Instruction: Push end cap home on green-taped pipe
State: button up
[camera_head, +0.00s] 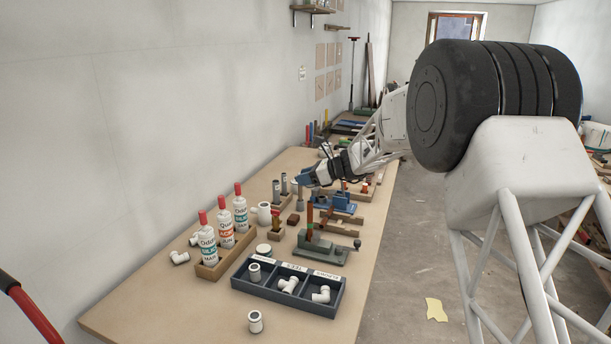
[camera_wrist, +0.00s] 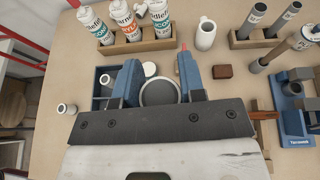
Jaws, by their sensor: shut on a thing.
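My gripper (camera_wrist: 160,82) has blue fingers, shut on a round, grey-rimmed piece (camera_wrist: 158,92) that looks like the end cap. In the head view my gripper (camera_head: 306,180) is over the work table, near the top of an upright reddish-brown pipe (camera_head: 310,212). The pipe has a green part low down and stands at a green vise (camera_head: 322,246). The held piece is not clear in the head view, so I cannot tell whether it touches the pipe. In the wrist view my gripper hides the pipe and green vise.
A dark compartment tray (camera_head: 285,301) with white fittings stands in front of the vise. A wooden rack (camera_head: 224,262) of red-capped bottles is left. A blue vise (camera_head: 335,203), brown block (camera_head: 293,219) and grey upright piece (camera_head: 300,200) stand nearby.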

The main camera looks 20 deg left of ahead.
jog(key=shift+f, duration=2.15)
jog(key=shift+f, duration=2)
dwell(1.3)
jog(key=o, duration=1)
jog(key=shift+d+r, duration=0.1)
jog(key=shift+d, duration=0.05)
jog(key=shift+v, duration=2.85)
